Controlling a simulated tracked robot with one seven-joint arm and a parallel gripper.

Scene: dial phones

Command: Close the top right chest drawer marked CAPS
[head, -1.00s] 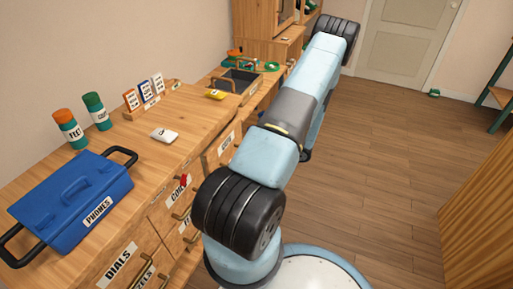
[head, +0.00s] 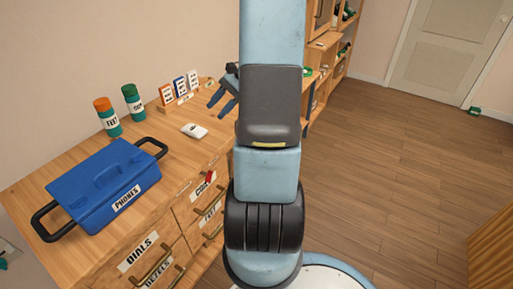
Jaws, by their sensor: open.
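The wooden chest (head: 175,165) stands at the left, with labelled drawers on its front. I can read DIALS (head: 138,251), CORDS (head: 203,185) and FEET (head: 210,212). The drawer marked CAPS cannot be made out; my arm covers the right part of the chest front. My gripper (head: 217,108) shows just left of my arm, above the far part of the chest top. Its blue fingers are apart and empty, pointing down and left.
A shelf unit (head: 322,60) stands behind. The floor (head: 400,170) on the right is clear.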

